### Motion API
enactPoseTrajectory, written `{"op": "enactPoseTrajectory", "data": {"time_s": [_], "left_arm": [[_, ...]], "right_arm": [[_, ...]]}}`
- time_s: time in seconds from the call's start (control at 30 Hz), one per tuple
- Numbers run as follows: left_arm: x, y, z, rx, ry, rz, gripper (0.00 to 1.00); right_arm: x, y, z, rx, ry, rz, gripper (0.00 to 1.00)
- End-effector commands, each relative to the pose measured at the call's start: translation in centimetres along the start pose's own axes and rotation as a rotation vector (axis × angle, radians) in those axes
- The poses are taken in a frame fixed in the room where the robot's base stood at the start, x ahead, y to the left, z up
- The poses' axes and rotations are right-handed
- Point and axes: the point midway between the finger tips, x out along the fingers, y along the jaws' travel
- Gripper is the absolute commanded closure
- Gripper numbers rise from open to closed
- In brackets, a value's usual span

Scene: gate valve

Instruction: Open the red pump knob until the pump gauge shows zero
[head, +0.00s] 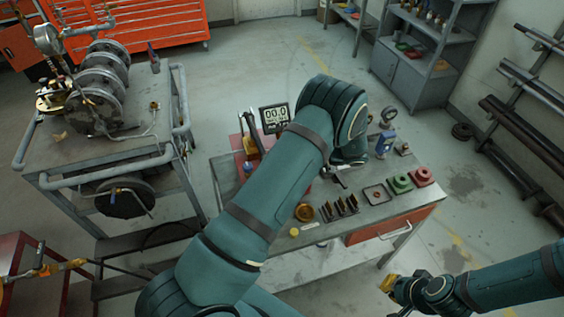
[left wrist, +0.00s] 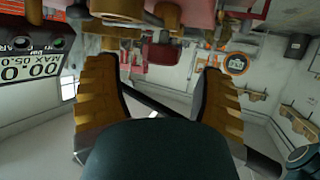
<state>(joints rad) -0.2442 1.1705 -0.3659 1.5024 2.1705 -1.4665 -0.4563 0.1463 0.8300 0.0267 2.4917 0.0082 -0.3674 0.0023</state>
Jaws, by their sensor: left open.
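The pump gauge (head: 275,117) is a black-framed digital display on the bench and reads 00.0. It also shows upside down in the left wrist view (left wrist: 30,68), with MAX 05.0 under the reading. A pinkish-red body (left wrist: 190,12) with metal and brass fittings fills the top of that view; I cannot make out the red knob for certain.
The grey workbench (head: 345,215) carries a black slotted holder (head: 340,208), green (head: 399,184) and red (head: 421,176) square parts and a small blue device (head: 385,142). A pipe-and-valve cart (head: 150,140) stands at left. Shelves (head: 410,75) and pipe racks line the right.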

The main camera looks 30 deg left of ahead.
Motion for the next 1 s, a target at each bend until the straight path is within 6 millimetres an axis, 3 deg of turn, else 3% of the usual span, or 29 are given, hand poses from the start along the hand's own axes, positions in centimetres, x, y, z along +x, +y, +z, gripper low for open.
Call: {"op": "enactPoseTrajectory", "data": {"time_s": [0.2, 0.4, 0.6, 1.0], "left_arm": [[-4.7, 0.1, 0.1, 0.0, -0.003, 0.002, 0.31], [-7.5, 0.0, 0.1, -0.001, 0.0, 0.001, 0.31], [-8.7, 0.0, 0.0, 0.001, 0.0, -0.001, 0.31], [-8.7, 0.0, 0.0, 0.001, 0.0, -0.001, 0.31]], "right_arm": [[0.0, 0.0, 0.0, 0.0, 0.0, 0.0, 1.0], [0.0, 0.0, 0.0, 0.0, 0.0, 0.0, 1.0], [0.0, 0.0, 0.0, 0.0, 0.0, 0.0, 1.0], [0.0, 0.0, 0.0, 0.0, 0.0, 0.0, 1.0]]}}
